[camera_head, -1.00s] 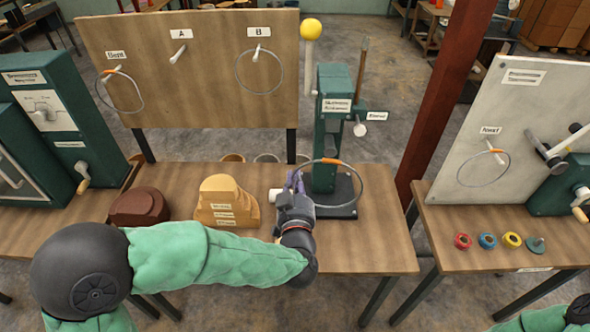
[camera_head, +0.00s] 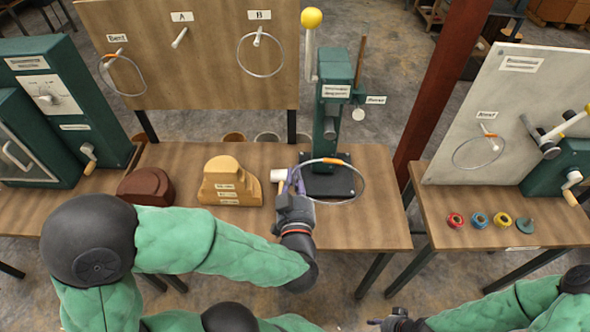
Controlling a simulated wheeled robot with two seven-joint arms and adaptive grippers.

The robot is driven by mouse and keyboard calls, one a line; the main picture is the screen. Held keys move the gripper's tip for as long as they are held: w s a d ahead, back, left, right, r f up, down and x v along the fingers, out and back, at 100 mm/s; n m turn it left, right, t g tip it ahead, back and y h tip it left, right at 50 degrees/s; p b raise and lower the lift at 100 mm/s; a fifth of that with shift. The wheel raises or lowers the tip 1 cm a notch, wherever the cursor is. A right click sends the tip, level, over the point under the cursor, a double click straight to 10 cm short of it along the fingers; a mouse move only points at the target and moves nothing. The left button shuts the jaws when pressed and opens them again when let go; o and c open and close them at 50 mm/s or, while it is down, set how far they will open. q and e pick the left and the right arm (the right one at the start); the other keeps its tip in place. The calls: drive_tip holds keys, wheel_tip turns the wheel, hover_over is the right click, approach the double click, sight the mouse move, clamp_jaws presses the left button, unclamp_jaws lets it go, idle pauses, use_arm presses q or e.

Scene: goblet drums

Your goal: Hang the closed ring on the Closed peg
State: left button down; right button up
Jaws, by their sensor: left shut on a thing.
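My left gripper (camera_head: 295,180) is shut on a thin grey ring (camera_head: 364,182) with an orange band. It grips the ring's left side. The ring looks nearly level and shows in front of the black base of the green press; its exact height is unclear. Pegs with labels Bent (camera_head: 108,58), A (camera_head: 180,37) and B (camera_head: 257,36) are on the wooden board; rings hang at Bent and B. A small label (camera_head: 376,99) beside a white round-ended part on the press is too small to read surely. My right gripper (camera_head: 388,321) is at the bottom edge, partly cut off.
The green press (camera_head: 333,110) with a yellow-knobbed lever (camera_head: 311,18) stands behind the ring. A brown block (camera_head: 146,187) and a stepped wooden block (camera_head: 232,183) sit to the left. A red post (camera_head: 440,95) separates this table from the right table, whose board (camera_head: 510,100) carries another ring.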

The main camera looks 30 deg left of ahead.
use_arm(q)
drive_tip(key=s+r+p, duration=0.1)
drive_tip(key=s+d+r+p, duration=0.1)
drive_tip(key=p, duration=0.1)
drive_tip(key=s+r+p, duration=0.1)
drive_tip(key=r+p, duration=0.1)
drive_tip(key=shift+d+r, duration=0.1)
drive_tip(key=shift+d, duration=0.3)
drive_tip(key=shift+w, duration=0.1)
idle(0.8)
